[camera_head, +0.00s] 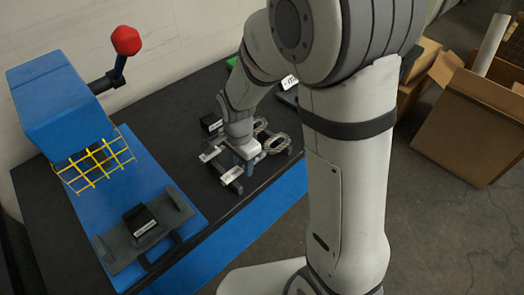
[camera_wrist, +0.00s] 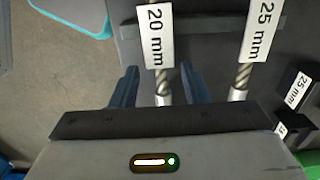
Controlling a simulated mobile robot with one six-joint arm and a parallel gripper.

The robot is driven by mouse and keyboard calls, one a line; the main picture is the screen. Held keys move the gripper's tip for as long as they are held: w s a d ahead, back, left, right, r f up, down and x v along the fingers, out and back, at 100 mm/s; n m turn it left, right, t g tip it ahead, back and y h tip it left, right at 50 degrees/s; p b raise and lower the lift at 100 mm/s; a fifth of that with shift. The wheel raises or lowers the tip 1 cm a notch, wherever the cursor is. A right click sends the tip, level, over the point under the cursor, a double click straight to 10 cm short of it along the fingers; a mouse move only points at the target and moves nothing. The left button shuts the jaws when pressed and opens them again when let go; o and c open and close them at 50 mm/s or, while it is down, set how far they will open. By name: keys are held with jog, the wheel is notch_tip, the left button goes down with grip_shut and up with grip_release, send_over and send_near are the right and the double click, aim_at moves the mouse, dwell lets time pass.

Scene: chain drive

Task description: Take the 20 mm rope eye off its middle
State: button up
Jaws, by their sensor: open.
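The 20 mm rope eye (camera_wrist: 160,82) shows in the wrist view as a twisted rope with a metal sleeve and a white "20 mm" tag (camera_wrist: 155,35). My gripper (camera_wrist: 158,78) is open, with one dark finger on each side of this rope; I see no contact. A second rope (camera_wrist: 243,75) with a "25 mm" tag (camera_wrist: 262,30) lies to its right, outside the fingers. Both cross a dark bar (camera_wrist: 205,27). In the head view my gripper (camera_head: 251,168) is low over the dark rack, beside pale rope loops (camera_head: 276,143). My wrist partly hides the ropes there.
A blue machine (camera_head: 50,105) with a red-knobbed lever (camera_head: 126,41) and yellow grid (camera_head: 95,160) stands at the left. A black labelled block (camera_head: 140,222) sits on its front plate. Black blocks marked "25 mm" (camera_wrist: 298,90) are right of the ropes. Cardboard boxes (camera_head: 470,125) stand at the right.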

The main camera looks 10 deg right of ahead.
jog(key=shift+f, duration=0.55)
jog(key=shift+c, duration=0.5)
grip_shut()
